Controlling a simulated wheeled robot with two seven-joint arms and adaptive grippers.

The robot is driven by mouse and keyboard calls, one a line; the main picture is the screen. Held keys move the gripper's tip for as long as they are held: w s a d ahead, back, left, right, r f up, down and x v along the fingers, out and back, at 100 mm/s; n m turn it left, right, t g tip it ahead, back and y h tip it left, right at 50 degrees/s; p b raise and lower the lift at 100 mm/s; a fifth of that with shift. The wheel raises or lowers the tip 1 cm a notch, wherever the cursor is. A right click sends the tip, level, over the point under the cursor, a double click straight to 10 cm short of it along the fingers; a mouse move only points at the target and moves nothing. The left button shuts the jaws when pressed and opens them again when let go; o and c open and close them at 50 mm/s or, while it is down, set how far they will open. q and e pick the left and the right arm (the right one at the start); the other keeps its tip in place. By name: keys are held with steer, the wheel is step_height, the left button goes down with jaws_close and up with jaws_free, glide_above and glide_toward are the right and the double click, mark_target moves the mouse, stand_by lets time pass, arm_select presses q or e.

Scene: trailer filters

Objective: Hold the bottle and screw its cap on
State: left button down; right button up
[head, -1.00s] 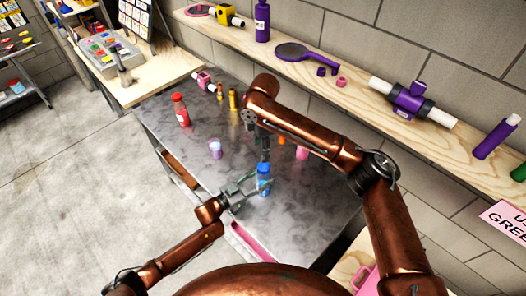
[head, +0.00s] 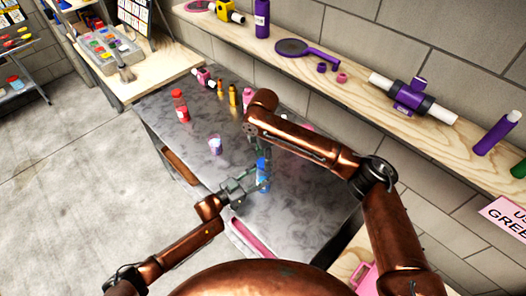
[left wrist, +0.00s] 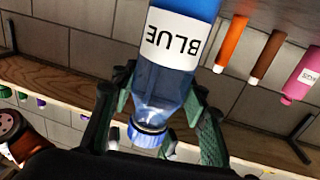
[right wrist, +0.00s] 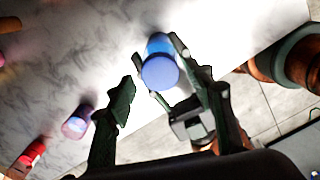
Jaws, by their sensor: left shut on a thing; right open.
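The blue bottle (head: 263,173) is upright near the front of the grey table. The left wrist view shows it upside down with a "BLUE" label (left wrist: 176,40) and a clear neck. Its blue ridged cap (left wrist: 146,136) sits at the mouth; I cannot tell how tight it is. In the right wrist view the cap (right wrist: 160,73) is seen from above. My left gripper (head: 252,183) is shut on the bottle, its fingers on both sides. My right gripper (right wrist: 170,98) is open above the bottle, with the cap between and beyond its fingers. In the head view my right arm partly hides it.
A wooden shelf (head: 350,78) with purple items runs along the wall. A pink item (head: 250,238) lies at the front edge.

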steer(key=shift+f, duration=1)
steer(key=shift+c, duration=0.6)
steer(key=c, duration=1.1)
steer(key=m, duration=0.3)
steer(key=shift+m, duration=0.4)
steer(key=m, duration=0.4)
steer(key=o, duration=1.3)
steer(key=shift+c, duration=0.2)
